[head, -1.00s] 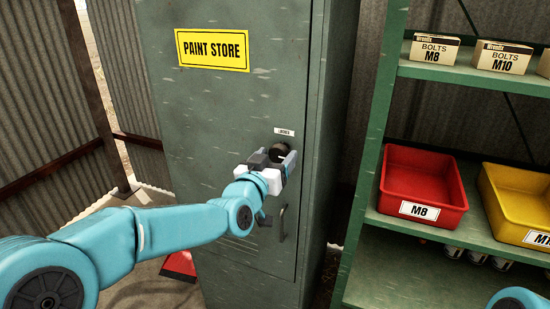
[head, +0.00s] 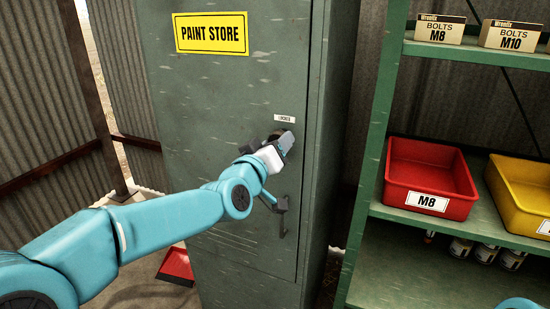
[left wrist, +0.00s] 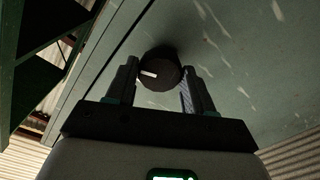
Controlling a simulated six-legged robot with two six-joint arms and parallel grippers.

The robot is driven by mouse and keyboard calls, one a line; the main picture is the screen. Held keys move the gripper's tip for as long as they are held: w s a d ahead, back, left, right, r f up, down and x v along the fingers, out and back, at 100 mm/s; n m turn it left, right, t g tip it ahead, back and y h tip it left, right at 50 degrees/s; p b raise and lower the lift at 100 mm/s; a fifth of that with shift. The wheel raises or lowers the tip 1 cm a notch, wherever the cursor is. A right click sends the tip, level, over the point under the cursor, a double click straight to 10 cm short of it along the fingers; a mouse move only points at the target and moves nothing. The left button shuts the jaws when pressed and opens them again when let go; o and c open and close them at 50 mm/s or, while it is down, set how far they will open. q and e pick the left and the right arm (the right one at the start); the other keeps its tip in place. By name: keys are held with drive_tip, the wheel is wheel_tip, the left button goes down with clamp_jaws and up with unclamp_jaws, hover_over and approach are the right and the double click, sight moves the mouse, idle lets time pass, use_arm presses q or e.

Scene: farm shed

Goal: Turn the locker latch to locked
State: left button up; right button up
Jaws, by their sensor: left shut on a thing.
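The green-grey metal locker (head: 225,95) stands upright in the middle of the head view, its door shut. The latch is a dark round knob near the door's right edge, under a small white label (head: 285,118) that appears to read LOCKED. My left gripper (head: 281,141) is at the knob, rolled to a slant, and hides most of it. In the left wrist view the knob (left wrist: 160,72) sits between the two fingers, which are shut on it. Its white mark lies toward the left of that picture. My right gripper is out of view.
A yellow PAINT STORE sign (head: 211,33) is on the door. A door handle (head: 282,215) hangs just below my gripper. At right, a green shelf (head: 385,110) holds a red bin (head: 425,170), a yellow bin (head: 520,190) and bolt boxes (head: 440,29). A red object (head: 177,267) lies on the floor.

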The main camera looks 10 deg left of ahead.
use_arm(q)
drive_tip(key=shift+n+b, duration=3.5)
drive_tip(key=shift+n, duration=3.3)
drive_tip(key=o, duration=1)
drive_tip(key=shift+o, duration=0.2)
drive_tip(key=v, duration=1.6)
drive_tip(key=shift+s, duration=0.2)
